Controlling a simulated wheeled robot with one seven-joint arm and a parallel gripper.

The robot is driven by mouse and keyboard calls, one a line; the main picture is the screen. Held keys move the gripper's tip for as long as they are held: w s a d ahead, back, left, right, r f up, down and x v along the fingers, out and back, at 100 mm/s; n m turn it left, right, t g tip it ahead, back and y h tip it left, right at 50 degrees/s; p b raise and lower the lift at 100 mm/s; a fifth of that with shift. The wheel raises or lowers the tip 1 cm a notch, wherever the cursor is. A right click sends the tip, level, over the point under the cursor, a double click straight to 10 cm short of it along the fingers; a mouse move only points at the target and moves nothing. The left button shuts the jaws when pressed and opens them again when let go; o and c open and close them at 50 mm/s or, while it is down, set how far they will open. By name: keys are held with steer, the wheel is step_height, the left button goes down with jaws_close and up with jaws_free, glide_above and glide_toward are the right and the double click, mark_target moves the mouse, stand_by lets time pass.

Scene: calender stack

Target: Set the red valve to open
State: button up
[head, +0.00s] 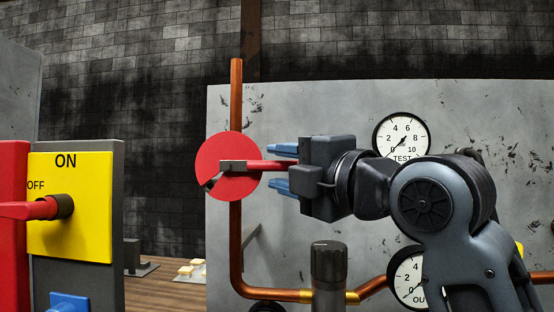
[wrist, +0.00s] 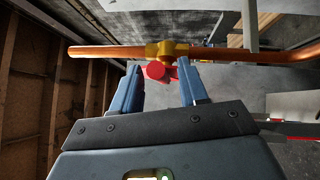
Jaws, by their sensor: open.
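The red valve has a round red disc (head: 222,148) in front of an upright copper pipe (head: 236,95) in the head view. Its red lever (head: 272,165) points right, about level and across the pipe. My gripper (head: 277,168) comes from the right with its blue fingers open, one above and one below the lever's end; I cannot tell whether they touch it. In the wrist view the red lever's end (wrist: 155,70) shows between the open fingers, in front of a brass valve body (wrist: 166,50) on the pipe.
A yellow ON/OFF switch panel (head: 85,235) with a red handle (head: 30,210) stands at the left. Two gauges, the upper marked TEST (head: 401,136), sit on the grey panel (head: 300,110) near my arm. A dark knobbed cylinder (head: 329,265) stands below my gripper.

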steer(key=shift+x, duration=0.75)
steer(key=shift+a, duration=0.1)
steer(key=shift+c, duration=0.3)
steer(key=shift+f, duration=0.1)
jaws_close()
